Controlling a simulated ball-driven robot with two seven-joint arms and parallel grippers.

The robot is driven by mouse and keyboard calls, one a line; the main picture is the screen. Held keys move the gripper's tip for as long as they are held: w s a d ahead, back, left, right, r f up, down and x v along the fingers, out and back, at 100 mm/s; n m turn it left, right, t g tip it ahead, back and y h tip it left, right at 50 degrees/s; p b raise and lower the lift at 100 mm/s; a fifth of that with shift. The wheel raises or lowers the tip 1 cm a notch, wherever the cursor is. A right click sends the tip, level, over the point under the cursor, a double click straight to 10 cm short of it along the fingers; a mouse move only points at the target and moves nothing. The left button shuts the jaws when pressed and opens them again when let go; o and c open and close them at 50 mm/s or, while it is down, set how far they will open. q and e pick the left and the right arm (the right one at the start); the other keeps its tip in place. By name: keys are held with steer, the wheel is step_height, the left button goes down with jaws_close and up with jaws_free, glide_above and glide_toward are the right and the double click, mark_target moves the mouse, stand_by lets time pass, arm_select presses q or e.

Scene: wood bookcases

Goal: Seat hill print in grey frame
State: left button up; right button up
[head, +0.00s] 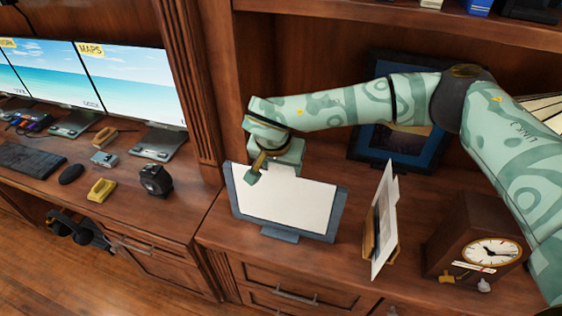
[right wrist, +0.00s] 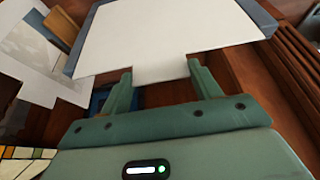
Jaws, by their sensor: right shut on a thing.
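The grey frame (head: 338,215) stands on its foot on the wooden counter. A blank white sheet (head: 290,205), which I take to be the hill print, lies within its borders; no hill picture shows on this side. My right gripper (head: 262,170) is at the frame's upper left edge, shut on the sheet. In the right wrist view the sheet's narrow tab (right wrist: 165,68) is between the fingers (right wrist: 162,86), and grey frame edges (right wrist: 258,16) show on both sides. I cannot tell whether the sheet is fully flush. My left gripper is not in view.
A print on a wooden stand (head: 384,225) stands close to the right of the frame. A blue picture frame (head: 433,155) leans behind, under my arm. A wooden clock (head: 480,240) is at the right. The desk with monitors (head: 130,85) is left of the bookcase post.

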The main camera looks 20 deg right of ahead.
steer(key=shift+f, duration=0.3)
steer(key=shift+s, duration=0.1)
steer(key=o, duration=1.2)
steer(key=p+v, duration=0.1)
steer(key=v, duration=1.2)
steer(key=shift+r, duration=0.2)
